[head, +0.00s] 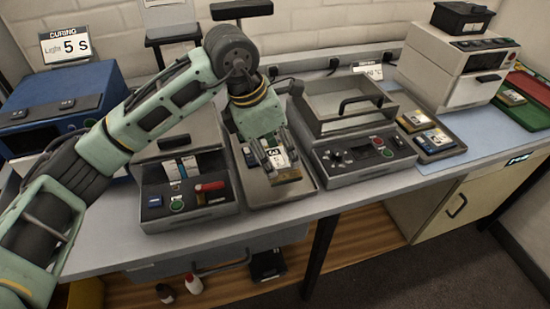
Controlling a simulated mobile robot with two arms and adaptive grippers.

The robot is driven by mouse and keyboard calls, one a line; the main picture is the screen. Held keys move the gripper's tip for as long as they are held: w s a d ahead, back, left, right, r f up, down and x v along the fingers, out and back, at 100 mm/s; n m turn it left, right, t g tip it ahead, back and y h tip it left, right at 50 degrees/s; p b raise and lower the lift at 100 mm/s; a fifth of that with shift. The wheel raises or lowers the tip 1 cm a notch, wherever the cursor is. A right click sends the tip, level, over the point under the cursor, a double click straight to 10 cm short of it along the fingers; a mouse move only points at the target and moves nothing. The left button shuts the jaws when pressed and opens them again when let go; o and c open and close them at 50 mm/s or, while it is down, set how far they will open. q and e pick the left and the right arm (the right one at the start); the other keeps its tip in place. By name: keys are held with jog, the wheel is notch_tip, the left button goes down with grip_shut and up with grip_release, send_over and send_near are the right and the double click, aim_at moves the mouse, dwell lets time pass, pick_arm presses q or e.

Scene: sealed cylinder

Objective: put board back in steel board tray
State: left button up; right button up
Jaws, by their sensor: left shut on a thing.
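My left gripper (268,157) points down over a steel tray (253,193) between two grey machines. It is shut on a small board (286,177) with a white label that seems to read 3 and a gold-coloured edge. The gripper hides part of the board. The board is at or just above the tray; I cannot tell whether it touches it. My right gripper is not in view.
A machine with a red handle (208,188) stands close on the left. A lidded machine (365,155) stands close on the right. Further right, a darker tray (446,151) holds more boards. A blue box (62,112) and a white machine (452,65) stand at the ends.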

aim_at(272, 158)
pick_arm(q)
jog(key=shift+w+a+f, duration=0.1)
jog(key=shift+w+f, duration=0.05)
jog(key=shift+f, duration=0.1)
notch_tip(272, 158, down, 4)
jog(key=shift+r+p, duration=0.15)
jog(key=shift+p, duration=0.5)
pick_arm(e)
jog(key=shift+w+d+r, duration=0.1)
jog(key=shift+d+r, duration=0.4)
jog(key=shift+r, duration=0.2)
pick_arm(q)
jog(key=shift+f+b, duration=0.65)
jog(key=shift+b, duration=0.1)
jog(key=o, duration=1.4)
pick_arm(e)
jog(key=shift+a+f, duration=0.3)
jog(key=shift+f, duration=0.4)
pick_arm(q)
jog(key=shift+o, duration=0.2)
jog(key=shift+r, duration=0.1)
